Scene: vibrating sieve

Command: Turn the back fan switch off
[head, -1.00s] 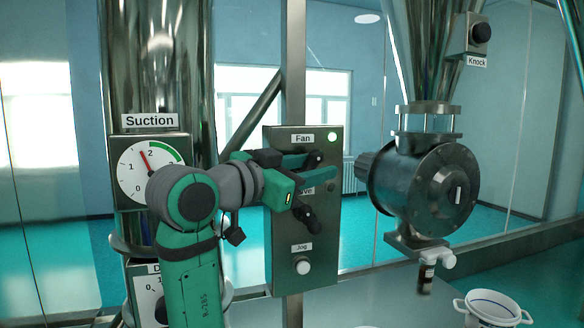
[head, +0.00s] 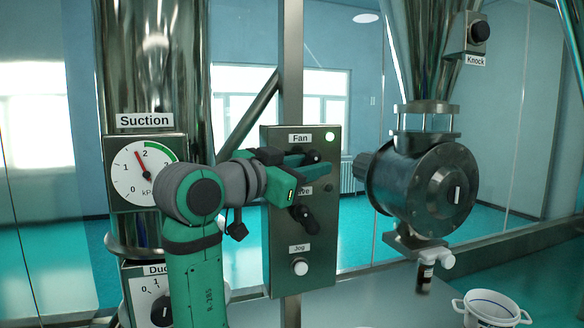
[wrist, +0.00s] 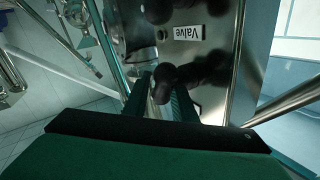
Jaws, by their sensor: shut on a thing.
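The control panel (head: 312,262) carries a Fan label (head: 300,138), with a lit, pale green lamp (head: 330,137) beside it. The black fan switch (head: 313,156) is below that label, partly hidden by my gripper (head: 316,164). In the wrist view, my gripper (wrist: 166,92) has its fingers on both sides of the dark fan switch knob (wrist: 172,76) and is shut on it. The Valve label (wrist: 188,33) appears upside down beyond it. The exact angle of the switch is hard to tell.
The black valve handle (head: 303,217) sits just below my gripper, tilted. A white Jog button (head: 299,267) is lower on the panel. A Suction gauge (head: 143,174) is at left, and a metal rotary housing (head: 437,190) is at right.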

